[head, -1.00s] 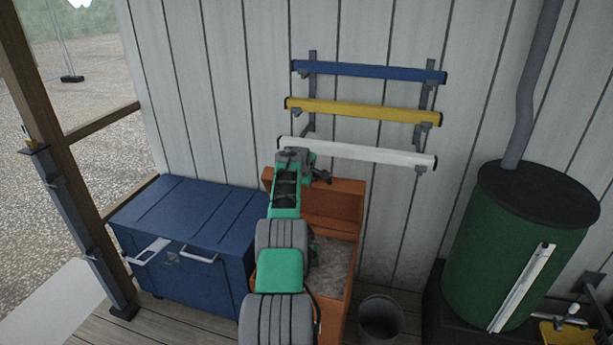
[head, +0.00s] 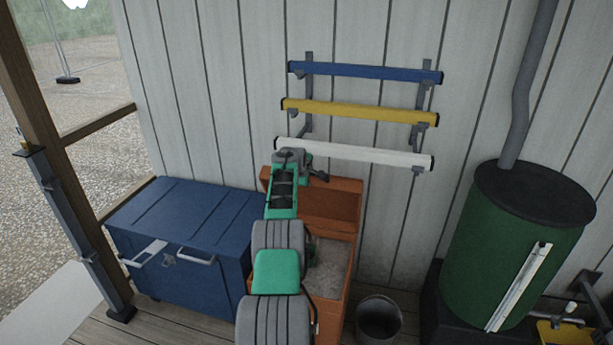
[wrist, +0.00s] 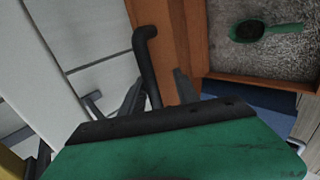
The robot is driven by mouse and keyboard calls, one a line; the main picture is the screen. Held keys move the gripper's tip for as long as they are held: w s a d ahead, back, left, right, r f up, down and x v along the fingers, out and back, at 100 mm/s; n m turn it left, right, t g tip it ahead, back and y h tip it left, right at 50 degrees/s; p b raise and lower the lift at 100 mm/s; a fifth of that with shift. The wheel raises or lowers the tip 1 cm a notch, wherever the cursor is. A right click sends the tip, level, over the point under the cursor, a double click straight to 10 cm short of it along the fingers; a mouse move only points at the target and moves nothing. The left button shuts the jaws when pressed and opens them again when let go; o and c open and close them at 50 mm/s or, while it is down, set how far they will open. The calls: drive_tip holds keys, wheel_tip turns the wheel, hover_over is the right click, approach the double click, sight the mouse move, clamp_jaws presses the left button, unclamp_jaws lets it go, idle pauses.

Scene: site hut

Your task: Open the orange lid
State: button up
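The orange lid (head: 335,208) stands raised and steeply tilted at the back of its orange box, close to the wall. The box (head: 346,290) is open and holds grey grit (head: 327,268). My gripper (head: 312,168) is at the lid's upper left edge. In the wrist view the lid (wrist: 172,45) shows beyond my fingers (wrist: 160,92), which stand apart. A black bent handle (wrist: 146,55) lies between them, with room at its sides. I cannot tell whether either finger touches it. My arm hides the left part of the box.
A green scoop (wrist: 265,31) lies on the grit. A blue chest (head: 185,230) stands left of the box, a bucket (head: 379,320) right of it. White (head: 350,153), yellow and blue bars hang on the wall rack above. A green stove (head: 510,240) stands far right.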

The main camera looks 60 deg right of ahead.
drive_tip(key=b+v, duration=0.2)
drive_tip(key=v, duration=0.5)
drive_tip(key=shift+a+r, duration=0.2)
drive_tip(key=shift+a, duration=0.05)
